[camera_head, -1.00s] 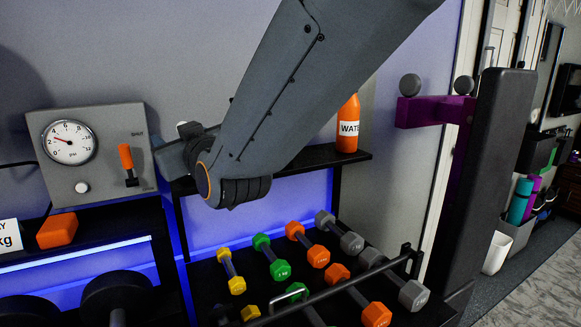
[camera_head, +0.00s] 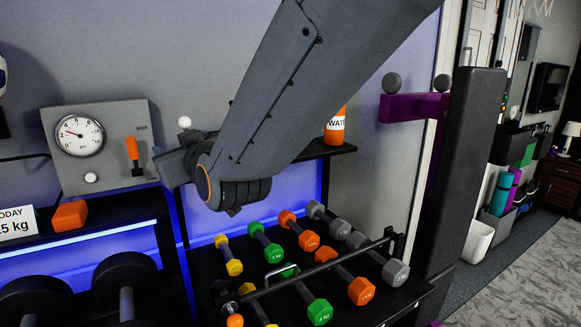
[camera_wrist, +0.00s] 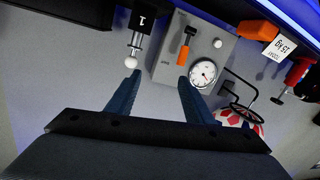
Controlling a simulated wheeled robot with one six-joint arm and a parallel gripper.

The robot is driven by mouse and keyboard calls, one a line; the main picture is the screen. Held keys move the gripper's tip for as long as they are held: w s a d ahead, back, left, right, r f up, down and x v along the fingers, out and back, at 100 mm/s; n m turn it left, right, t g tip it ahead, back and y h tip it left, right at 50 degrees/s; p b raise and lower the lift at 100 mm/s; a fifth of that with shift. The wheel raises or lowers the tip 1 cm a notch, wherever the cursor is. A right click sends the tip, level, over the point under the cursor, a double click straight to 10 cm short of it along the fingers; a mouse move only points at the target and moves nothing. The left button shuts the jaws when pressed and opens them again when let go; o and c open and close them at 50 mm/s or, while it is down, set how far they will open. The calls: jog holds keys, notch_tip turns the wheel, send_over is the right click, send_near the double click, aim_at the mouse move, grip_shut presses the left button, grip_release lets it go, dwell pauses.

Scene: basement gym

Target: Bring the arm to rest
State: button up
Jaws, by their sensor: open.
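My arm reaches across the upper middle of the head view, bent down at a dark wrist joint (camera_head: 235,185). Its end points left, toward the gauge panel (camera_head: 105,165). In the wrist view, my gripper (camera_wrist: 159,77) shows two dark blue fingers spread apart with nothing between them. The gauge panel also shows there (camera_wrist: 205,45), upside down beyond the fingertips, with its dial and orange lever (camera_wrist: 186,45). A white knob (camera_wrist: 131,62) on a dark fitting marked 1 lies beyond the left finger. No contact with the fingers is visible.
Below the arm stands a dumbbell rack (camera_head: 345,300) with yellow, green, orange and grey dumbbells. An orange water bottle (camera_head: 335,128) is partly hidden behind my arm. A black padded post (camera_head: 468,160) stands right. An orange block (camera_head: 69,215) lies left. Open floor (camera_head: 520,275) shows at right.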

jog(key=d+f+m+g+h, duration=0.3)
jog(key=d+f+h, duration=0.1)
jog(key=d+f, duration=0.7)
jog(key=d+f+m+g+h, duration=0.2)
jog(key=d+f+h, duration=0.2)
jog(key=d+f, duration=0.7)
jog(key=s+d+f+m+g+h, duration=0.1)
jog(key=s+d+f+m+g, duration=0.1)
jog(key=s+d, duration=0.6)
jog(key=s+d+f+m+g+h, duration=0.1)
jog(key=s+d+f+m+g, duration=0.1)
jog(key=s+d+f+g, duration=0.3)
jog(key=s+d, duration=0.3)
jog(key=d, duration=0.4)
jog(key=shift+f+m+g+h, duration=0.25)
jog(key=shift+m+g+h, duration=0.05)
jog(key=shift+g+h, duration=0.1)
